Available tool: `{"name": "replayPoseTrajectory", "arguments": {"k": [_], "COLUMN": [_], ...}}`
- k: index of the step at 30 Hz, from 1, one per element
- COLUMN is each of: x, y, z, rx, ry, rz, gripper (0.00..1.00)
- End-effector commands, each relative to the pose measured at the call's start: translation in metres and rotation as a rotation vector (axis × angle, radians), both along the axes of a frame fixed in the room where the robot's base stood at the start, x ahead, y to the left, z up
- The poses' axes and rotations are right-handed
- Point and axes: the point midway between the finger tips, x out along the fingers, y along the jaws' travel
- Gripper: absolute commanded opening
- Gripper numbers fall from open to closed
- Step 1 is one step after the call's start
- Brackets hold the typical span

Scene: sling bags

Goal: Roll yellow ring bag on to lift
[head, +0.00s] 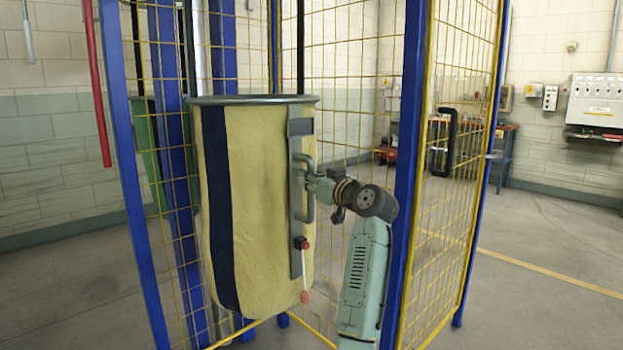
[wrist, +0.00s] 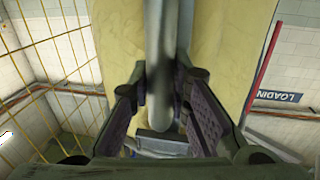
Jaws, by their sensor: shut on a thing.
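My gripper (head: 312,187) is at this handle. In the wrist view my gripper (wrist: 162,95) has its fingers on both sides of the grey handle bar (wrist: 162,40), shut on it, with the yellow cloth behind.
Yellow mesh panels (head: 465,120) and blue posts stand close around the bag and my arm. A black handle (head: 446,142) is on the right panel. A green container (head: 150,150) shows behind the left mesh. Open floor (head: 540,260) lies to the right.

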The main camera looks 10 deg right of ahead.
Motion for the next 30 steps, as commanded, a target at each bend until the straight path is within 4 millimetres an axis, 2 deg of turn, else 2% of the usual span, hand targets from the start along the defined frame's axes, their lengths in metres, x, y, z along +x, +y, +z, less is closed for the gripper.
{"name": "replayPoseTrajectory", "arguments": {"k": [1, 8, 9, 18, 30], "x": [0.0008, 0.0007, 0.0007, 0.0006, 0.0007], "y": [-0.0132, -0.0160, -0.0160, -0.0151, -0.0116], "z": [0.0038, 0.0037, 0.0037, 0.0026, 0.0011], "rx": [0.004, 0.006, 0.006, 0.006, 0.005], "ry": [-0.010, -0.010, -0.010, -0.009, -0.006], "rz": [-0.029, -0.032, -0.032, -0.030, -0.024], "gripper": [0.00, 0.00, 0.17, 0.38, 0.38]}}
